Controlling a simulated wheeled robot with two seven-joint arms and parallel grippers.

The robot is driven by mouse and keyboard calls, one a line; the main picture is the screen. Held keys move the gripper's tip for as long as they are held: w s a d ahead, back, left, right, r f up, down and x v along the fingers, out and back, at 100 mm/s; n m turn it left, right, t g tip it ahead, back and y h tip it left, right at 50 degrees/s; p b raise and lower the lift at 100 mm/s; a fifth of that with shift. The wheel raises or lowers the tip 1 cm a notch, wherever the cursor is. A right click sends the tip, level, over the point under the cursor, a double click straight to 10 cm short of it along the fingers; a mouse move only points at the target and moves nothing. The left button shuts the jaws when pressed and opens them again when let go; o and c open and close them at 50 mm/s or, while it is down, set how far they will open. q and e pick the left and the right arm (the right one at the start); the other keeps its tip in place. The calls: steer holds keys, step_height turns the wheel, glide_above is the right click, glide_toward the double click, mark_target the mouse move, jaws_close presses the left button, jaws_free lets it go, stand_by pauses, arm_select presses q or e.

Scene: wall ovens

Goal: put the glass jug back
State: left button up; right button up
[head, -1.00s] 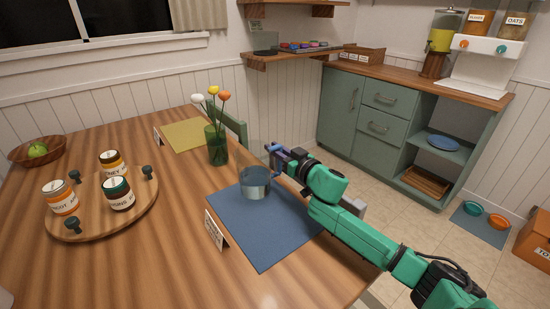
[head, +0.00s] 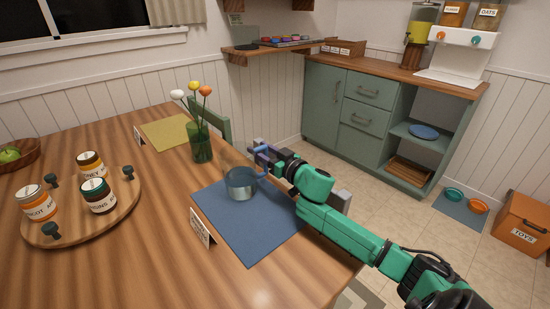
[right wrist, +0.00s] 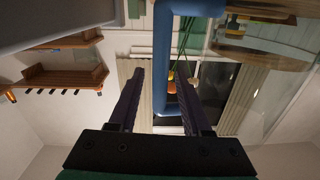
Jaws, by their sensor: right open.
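The clear glass jug (head: 241,184) stands upright on the blue placemat (head: 262,238) near the table's right edge. Its lower part looks filled with a clear liquid. Its blue handle (head: 264,175) faces right, toward my right gripper (head: 259,151). My right gripper is open, just right of the jug at handle height. In the right wrist view the blue handle (right wrist: 163,60) shows between the two fingers (right wrist: 163,100), and the jug's glass (right wrist: 262,45) fills the upper right. I cannot tell whether the fingers touch the handle. My left gripper is out of view.
A green vase with flowers (head: 201,148) stands behind the jug, by a yellow placemat (head: 170,133). A label card (head: 201,232) stands at the blue mat's left edge. A round wooden tray (head: 75,225) with jars is at left. A wall shelf (head: 265,53) and green cabinet (head: 345,110) are behind.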

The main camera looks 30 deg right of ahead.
steer(key=s+d, duration=0.1)
steer(key=s, duration=1)
steer(key=shift+d+r, duration=0.15)
steer(key=shift+d, duration=0.25)
steer(key=shift+s, duration=0.1)
